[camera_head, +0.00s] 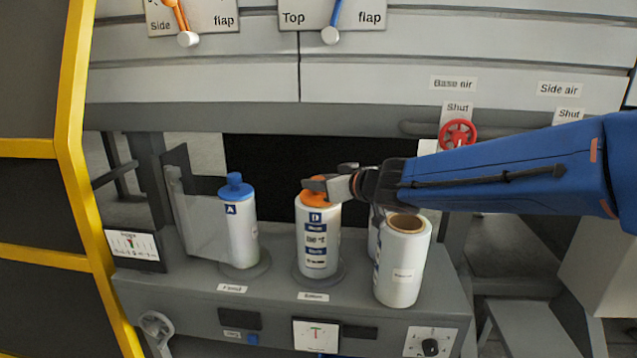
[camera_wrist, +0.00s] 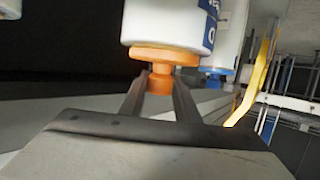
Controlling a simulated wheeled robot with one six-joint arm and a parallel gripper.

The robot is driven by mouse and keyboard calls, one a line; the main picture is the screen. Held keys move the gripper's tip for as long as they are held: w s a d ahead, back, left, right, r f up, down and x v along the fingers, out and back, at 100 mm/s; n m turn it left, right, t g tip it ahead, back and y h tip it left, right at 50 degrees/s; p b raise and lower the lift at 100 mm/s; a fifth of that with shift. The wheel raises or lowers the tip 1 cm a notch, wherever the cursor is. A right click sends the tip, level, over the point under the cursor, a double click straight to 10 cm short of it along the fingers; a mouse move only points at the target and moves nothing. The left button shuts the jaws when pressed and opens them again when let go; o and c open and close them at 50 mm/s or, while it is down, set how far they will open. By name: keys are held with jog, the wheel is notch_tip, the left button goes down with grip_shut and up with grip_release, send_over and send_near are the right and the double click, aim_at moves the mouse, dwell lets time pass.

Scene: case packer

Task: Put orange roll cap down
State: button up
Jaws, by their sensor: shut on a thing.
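The orange roll cap (camera_head: 314,197) sits on top of a white roll marked D (camera_head: 319,240), which stands upright on the grey machine ledge. My gripper (camera_head: 318,186) reaches in from the right and is at the cap. In the wrist view my gripper (camera_wrist: 160,88) has its two fingers on either side of the narrow knob of the orange cap (camera_wrist: 161,62), shut on it. The wider part of the cap rests against the end of the roll (camera_wrist: 165,22). The fingers partly hide the cap in the head view.
A roll marked A with a blue cap (camera_head: 235,186) stands to the left. An uncapped roll (camera_head: 403,262) stands at the right, below my arm. A red valve wheel (camera_head: 457,134) is just above my arm. A yellow frame (camera_head: 75,175) bounds the left.

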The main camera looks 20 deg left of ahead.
jog(key=o, duration=1.1)
jog(key=shift+f, duration=0.1)
jog(key=shift+d, duration=0.1)
jog(key=v, duration=1.2)
jog(key=shift+r, duration=0.2)
